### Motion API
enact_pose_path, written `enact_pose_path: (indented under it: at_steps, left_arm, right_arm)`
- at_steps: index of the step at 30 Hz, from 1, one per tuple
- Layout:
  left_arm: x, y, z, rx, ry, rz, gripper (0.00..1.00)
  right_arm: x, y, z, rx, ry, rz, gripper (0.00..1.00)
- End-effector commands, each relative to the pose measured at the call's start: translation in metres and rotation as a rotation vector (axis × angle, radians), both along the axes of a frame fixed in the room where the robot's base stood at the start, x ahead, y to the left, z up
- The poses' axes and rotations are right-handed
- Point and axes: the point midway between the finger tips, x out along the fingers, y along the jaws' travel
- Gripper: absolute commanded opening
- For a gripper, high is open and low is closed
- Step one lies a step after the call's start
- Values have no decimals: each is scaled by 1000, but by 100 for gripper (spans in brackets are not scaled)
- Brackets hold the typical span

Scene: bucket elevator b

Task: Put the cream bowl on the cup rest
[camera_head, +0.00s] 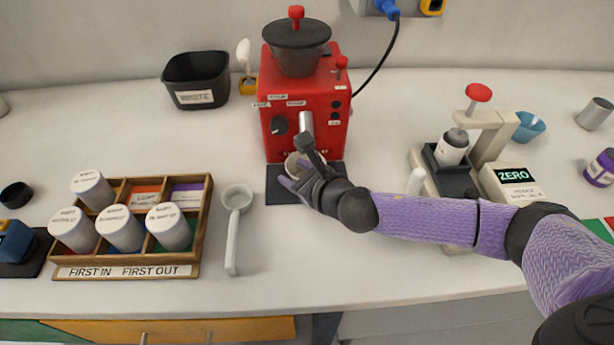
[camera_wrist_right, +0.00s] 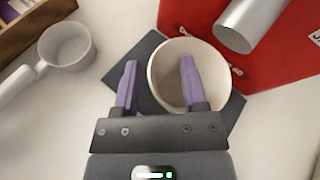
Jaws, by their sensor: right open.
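The cream bowl (camera_head: 293,161) sits upright on the dark square pad (camera_head: 284,192) in front of the red machine, below its silver spout. The pad appears to be the cup rest. My right gripper (camera_head: 296,178) is at the bowl's near side and partly covers it. In the right wrist view the gripper (camera_wrist_right: 158,75) is open. One purple finger lies over the opening of the bowl (camera_wrist_right: 214,76) and the other lies outside its left rim. I cannot tell whether either finger touches it. My left gripper is not in view.
The red machine (camera_head: 352,105) stands right behind the pad. A white handled scoop (camera_head: 233,220) lies to the left, beside a wooden tray (camera_head: 205,215) with several canisters. A beige press (camera_head: 487,140) stands to the right. The counter in front of the pad is clear.

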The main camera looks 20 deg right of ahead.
Motion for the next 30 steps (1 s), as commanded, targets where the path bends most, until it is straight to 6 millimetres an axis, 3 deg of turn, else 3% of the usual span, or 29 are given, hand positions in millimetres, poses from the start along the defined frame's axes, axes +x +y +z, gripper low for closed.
enact_pose_path:
  at_steps: [8,15,30]
  left_arm:
    - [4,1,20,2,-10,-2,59]
    - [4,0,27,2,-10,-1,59]
    - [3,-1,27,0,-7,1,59]
  right_arm:
    - [-52,-17,25,-2,4,1,55]
    - [-95,-32,41,-2,2,0,55]
    - [-103,-34,44,0,0,1,55]
